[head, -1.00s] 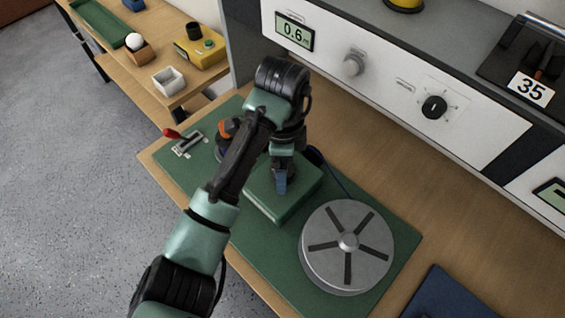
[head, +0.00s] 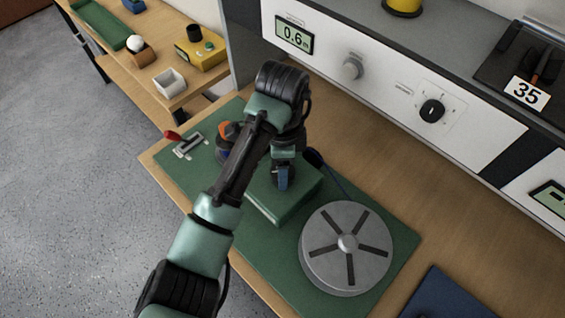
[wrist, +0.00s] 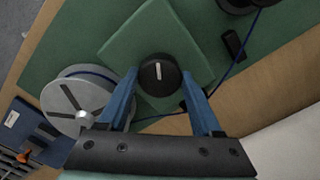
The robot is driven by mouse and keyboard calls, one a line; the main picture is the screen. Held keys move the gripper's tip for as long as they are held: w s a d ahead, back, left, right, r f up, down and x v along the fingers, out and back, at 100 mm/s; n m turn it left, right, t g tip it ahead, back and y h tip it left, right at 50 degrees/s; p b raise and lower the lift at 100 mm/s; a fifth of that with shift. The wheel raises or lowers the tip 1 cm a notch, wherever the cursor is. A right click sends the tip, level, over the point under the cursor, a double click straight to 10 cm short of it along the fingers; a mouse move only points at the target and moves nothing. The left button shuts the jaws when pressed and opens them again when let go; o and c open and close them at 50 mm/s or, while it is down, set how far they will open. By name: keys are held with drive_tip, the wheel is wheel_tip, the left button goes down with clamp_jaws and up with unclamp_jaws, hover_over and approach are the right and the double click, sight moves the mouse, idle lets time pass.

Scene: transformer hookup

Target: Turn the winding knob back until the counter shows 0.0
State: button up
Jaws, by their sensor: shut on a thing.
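The winding knob (wrist: 160,73) is black with a white mark and stands on top of the green box (head: 267,204). My gripper (wrist: 159,75) is shut on this knob from above, with a blue finger on either side. In the head view my gripper (head: 283,178) is over the box and hides the knob. The white mark points nearly up in the wrist view. The counter (head: 294,35) on the white panel reads 0.6 m. The grey reel (head: 318,260) with dark slots stands beside the box; it also shows in the wrist view (wrist: 97,96).
A dark dial (head: 432,110) and a grey knob (head: 352,68) sit on the panel. A red-handled lever device (head: 187,147) is on the green mat (head: 393,283), left of the box. A blue cable (wrist: 233,72) crosses the mat. A dark blue item lies at the front right.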

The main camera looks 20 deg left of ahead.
drive_tip(key=n+p, duration=0.3)
drive_tip(key=shift+r, duration=0.25)
drive_tip(key=n+p, duration=0.5)
drive_tip(key=shift+d, duration=0.1)
drive_tip(key=n+p, duration=0.3)
drive_tip(key=n, duration=0.1)
drive_tip(key=shift+f+n, duration=0.1)
drive_tip(key=shift+n, duration=0.3)
drive_tip(key=shift+f+n+p, duration=0.1)
drive_tip(key=shift+n+p, duration=0.7)
drive_tip(key=shift+n, duration=1.3)
drive_tip(key=o, duration=1.4)
drive_tip(key=shift+c, duration=0.2)
